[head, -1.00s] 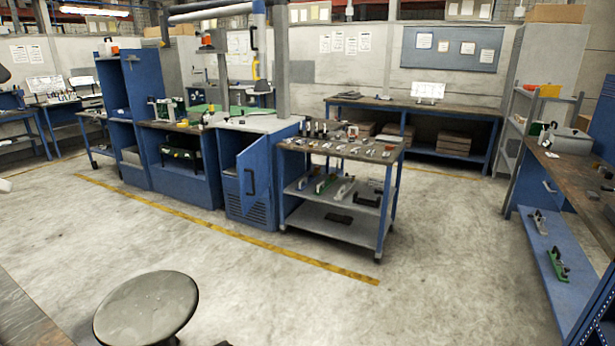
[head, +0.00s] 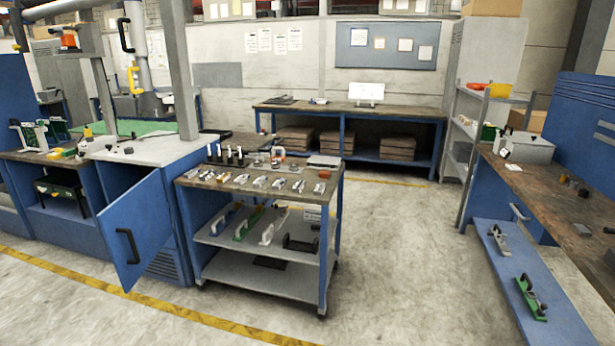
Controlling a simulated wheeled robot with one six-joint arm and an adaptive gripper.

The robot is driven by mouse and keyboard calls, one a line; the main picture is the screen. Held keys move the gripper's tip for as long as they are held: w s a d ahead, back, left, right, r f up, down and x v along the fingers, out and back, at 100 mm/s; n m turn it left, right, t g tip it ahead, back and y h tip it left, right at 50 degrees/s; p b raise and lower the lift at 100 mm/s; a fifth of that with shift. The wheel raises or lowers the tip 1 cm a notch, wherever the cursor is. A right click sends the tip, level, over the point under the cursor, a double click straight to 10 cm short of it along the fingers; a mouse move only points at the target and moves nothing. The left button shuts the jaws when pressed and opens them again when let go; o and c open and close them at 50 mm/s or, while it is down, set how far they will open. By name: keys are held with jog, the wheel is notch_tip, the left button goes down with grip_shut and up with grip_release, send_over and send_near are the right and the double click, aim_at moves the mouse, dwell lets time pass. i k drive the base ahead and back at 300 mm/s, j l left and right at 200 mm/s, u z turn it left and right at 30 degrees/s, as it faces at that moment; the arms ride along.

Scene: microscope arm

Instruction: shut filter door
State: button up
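A blue door (head: 138,232) with a black handle (head: 127,246) stands ajar on the front of a blue cabinet with a light grey top (head: 150,148), in the left part of the head view. I take it to be the filter door; no label is readable. It swings out toward the floor on my side, and its free edge with the handle is at the left. The vented lower front (head: 163,266) of the cabinet shows beside it. The inside of the cabinet is mostly hidden by the door. My gripper is not in view.
A tool cart (head: 258,275) stands close to the right of the door. Blue benches (head: 40,205) adjoin the cabinet on the left. The floor (head: 370,290) in front is open, crossed by a yellow line (head: 200,317). A workbench (head: 560,190) stands at the right.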

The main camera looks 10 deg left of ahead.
aim_at(136, 226)
jog(key=i+u, duration=0.3)
jog(key=i, duration=0.15)
jog(key=i+u, duration=0.25)
jog(key=i, duration=0.15)
jog(key=i+l+u, duration=0.3)
jog(key=i, duration=0.15)
jog(key=i+l+u, duration=0.15)
jog(key=i+u, duration=0.15)
jog(key=i+l+u, duration=0.3)
jog(key=i, duration=0.15)
jog(key=i+l+u, duration=0.5)
jog(key=i, duration=0.15)
jog(key=i+l+u, duration=0.2)
jog(key=i, duration=0.15)
